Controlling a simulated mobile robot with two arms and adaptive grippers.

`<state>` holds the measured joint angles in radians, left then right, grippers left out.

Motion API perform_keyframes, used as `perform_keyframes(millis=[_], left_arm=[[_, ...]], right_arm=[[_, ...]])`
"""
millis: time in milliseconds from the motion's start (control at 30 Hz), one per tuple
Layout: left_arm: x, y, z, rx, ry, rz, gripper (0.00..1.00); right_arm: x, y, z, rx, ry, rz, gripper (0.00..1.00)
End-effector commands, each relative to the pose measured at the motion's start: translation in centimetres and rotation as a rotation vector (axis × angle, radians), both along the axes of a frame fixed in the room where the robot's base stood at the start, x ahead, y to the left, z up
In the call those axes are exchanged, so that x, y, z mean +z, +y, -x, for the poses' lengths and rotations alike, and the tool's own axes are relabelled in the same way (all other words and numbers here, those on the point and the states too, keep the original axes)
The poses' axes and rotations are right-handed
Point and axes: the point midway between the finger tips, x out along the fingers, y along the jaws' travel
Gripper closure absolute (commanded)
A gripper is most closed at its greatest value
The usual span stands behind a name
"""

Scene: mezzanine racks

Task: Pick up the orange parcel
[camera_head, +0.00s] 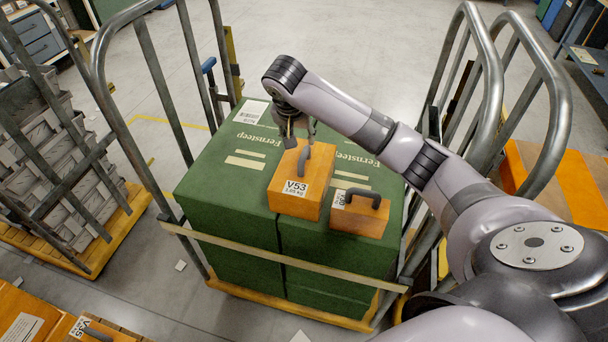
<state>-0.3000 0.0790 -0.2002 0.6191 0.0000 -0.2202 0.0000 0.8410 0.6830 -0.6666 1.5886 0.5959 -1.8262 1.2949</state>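An orange parcel (318,197) with a grey handle and a label reading V53 sits on top of green boxes. A smaller orange parcel (353,223) with a dark handle and a white label sits just to its right. My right gripper (300,130) is at the far end of the V53 parcel, just beyond its handle (303,160). Its fingers look apart, with nothing seen between them. I cannot tell whether a finger touches the parcel. My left gripper is out of view.
The green boxes (227,187) stand on a cart with tall grey rails (128,130) on both sides and a front bar (280,262). More orange boxes show at the right (561,190) and lower left (30,322). A loaded cart (60,150) stands left.

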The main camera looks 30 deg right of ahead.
Motion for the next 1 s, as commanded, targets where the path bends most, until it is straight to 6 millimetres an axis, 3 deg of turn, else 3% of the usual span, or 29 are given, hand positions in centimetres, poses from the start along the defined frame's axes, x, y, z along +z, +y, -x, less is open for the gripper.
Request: perform_keyframes(millis=[233, 433, 633, 800, 1000], left_arm=[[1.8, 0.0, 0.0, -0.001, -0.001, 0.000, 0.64], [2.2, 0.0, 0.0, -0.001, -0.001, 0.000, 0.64], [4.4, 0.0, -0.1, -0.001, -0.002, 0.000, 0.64], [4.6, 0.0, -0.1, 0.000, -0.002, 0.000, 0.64], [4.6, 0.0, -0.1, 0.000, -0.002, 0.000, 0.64]], right_arm=[[-4.0, -1.3, -1.0, -0.001, 0.004, 0.001, 0.60], [-5.3, -1.6, -1.3, 0.002, 0.002, 0.001, 0.60], [-7.6, -2.3, -1.5, 0.001, 0.006, 0.002, 0.60], [-9.6, -2.8, -2.1, 0.001, 0.003, 0.001, 0.60], [-10.1, -2.9, -2.2, 0.003, 0.000, 0.000, 0.60]])
